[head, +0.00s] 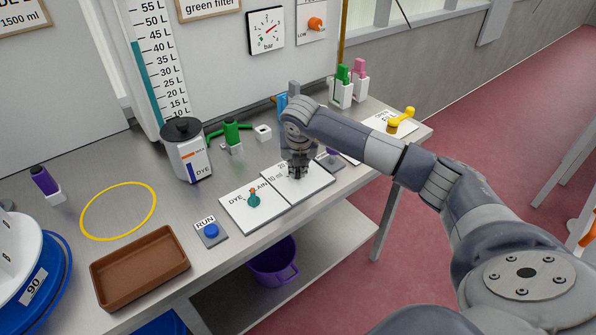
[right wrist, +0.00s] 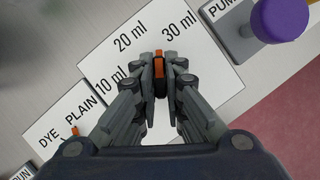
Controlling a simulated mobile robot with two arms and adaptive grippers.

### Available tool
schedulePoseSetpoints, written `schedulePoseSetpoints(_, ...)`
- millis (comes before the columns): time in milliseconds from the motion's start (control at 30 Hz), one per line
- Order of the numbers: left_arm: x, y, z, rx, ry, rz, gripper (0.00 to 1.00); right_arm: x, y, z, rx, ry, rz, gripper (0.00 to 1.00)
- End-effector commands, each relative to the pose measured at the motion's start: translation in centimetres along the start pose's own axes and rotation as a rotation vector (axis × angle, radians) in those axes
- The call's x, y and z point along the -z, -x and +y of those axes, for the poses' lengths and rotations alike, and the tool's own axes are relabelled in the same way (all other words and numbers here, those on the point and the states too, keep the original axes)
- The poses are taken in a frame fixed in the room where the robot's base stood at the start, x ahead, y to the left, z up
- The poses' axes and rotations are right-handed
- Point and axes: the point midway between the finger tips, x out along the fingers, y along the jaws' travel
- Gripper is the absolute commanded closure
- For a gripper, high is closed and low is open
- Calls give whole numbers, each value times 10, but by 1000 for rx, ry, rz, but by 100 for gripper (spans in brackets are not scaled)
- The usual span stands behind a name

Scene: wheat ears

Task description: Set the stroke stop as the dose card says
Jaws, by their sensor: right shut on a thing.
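The stroke stop plate is a white board (right wrist: 215,75) marked 10 ml, 20 ml and 30 ml; it also shows in the head view (head: 318,178). My right gripper (right wrist: 161,75) points down over it, shut on a dark knob with an orange stripe (right wrist: 159,62). In the right wrist view the stripe points between the 20 ml and 30 ml marks. In the head view my right gripper (head: 297,170) hides the knob. I cannot pick out a dose card; a sign at the upper left (head: 25,18) reads 1500 ml. My left gripper is not in view.
Left of the plate are a DYE/PLAIN board (head: 238,212) with a teal knob and a blue RUN button (head: 211,230). A purple pump knob (right wrist: 280,18) stands close right. A dye canister (head: 188,155), brown tray (head: 140,270) and yellow ring (head: 82,215) are further left.

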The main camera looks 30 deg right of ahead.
Motion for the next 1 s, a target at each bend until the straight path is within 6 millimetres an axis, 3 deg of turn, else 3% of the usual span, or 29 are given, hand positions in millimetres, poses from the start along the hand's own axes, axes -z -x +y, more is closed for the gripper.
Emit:
schedulePoseSetpoints(100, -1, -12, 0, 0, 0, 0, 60, -1, -2, 2, 37, -99, -5, 100)
schedulePoseSetpoints(500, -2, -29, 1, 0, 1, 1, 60, -2, 0, 3, 141, -350, -3, 100)
schedulePoseSetpoints(1000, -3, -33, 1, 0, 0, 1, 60, -2, 1, 2, 177, -436, -4, 100)
